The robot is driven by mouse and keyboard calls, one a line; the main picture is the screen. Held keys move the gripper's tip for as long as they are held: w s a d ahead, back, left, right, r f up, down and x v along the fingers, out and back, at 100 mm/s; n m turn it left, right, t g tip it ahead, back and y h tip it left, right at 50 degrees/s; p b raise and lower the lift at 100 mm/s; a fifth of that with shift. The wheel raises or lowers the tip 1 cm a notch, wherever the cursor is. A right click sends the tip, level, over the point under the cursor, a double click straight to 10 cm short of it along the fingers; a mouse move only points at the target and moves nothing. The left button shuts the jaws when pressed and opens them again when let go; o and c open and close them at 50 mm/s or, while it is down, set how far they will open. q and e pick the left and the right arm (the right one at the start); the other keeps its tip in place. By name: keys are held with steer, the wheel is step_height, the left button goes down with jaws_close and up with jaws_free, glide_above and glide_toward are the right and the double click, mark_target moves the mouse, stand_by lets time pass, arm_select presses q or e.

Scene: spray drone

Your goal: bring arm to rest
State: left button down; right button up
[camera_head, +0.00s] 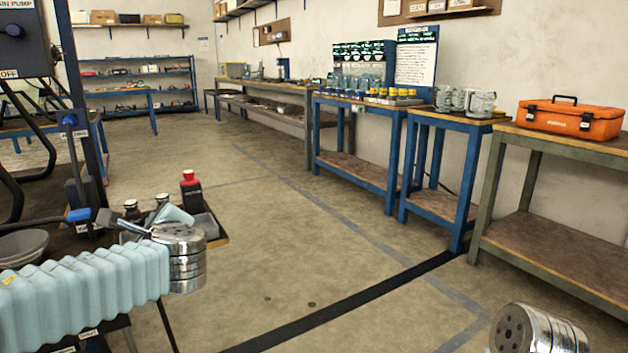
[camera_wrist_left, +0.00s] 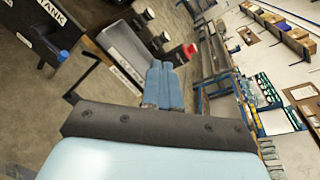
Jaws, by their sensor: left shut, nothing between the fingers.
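My left arm comes in from the left in the head view, in a pale blue ribbed sleeve with a metal wrist joint. In the left wrist view my left gripper (camera_wrist_left: 163,68) has its two blue fingers side by side and shut, with nothing held. In the head view the gripper is partly hidden behind the wrist joint, over a low bench. A metal joint of my right arm shows at the bottom right of the head view. The right gripper is out of view.
A dark bottle with a red cap (camera_head: 191,192) and smaller dark bottles (camera_head: 132,210) stand close by the left gripper. A tank panel (camera_wrist_left: 45,40) is at left in the wrist view. Blue benches and an orange toolbox (camera_head: 570,118) line the right wall. The middle floor is clear.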

arm_select(q)
steer(key=s+d+f+n+g+h+p, duration=0.1)
steer(key=s+d+f+g+h, duration=0.2)
steer(key=f, duration=0.8)
steer(key=s+d+f+n+g+h+p, duration=0.1)
steer(key=d+f+n+g+h, duration=0.3)
steer(key=f, duration=0.8)
steer(key=s+d+f+m+g+h+p, duration=0.15)
steer(key=d+f, duration=0.35)
steer(key=f, duration=0.6)
steer(key=s+d+f+n+g+h+p, duration=0.1)
steer(key=s+d+f+n+h, duration=0.1)
steer(key=s+f+n, duration=0.6)
steer(key=s+d+f+n+g+h+p, duration=0.2)
steer(key=s+d+f+n, duration=0.1)
steer(key=s+f+n, duration=0.5)
steer(key=s+n, duration=0.2)
steer(key=n, duration=0.1)
steer(key=shift+d+f+h, duration=0.15)
steer(key=shift+f+h, duration=0.05)
steer(key=shift+h, duration=0.15)
steer(key=shift+g, duration=0.25)
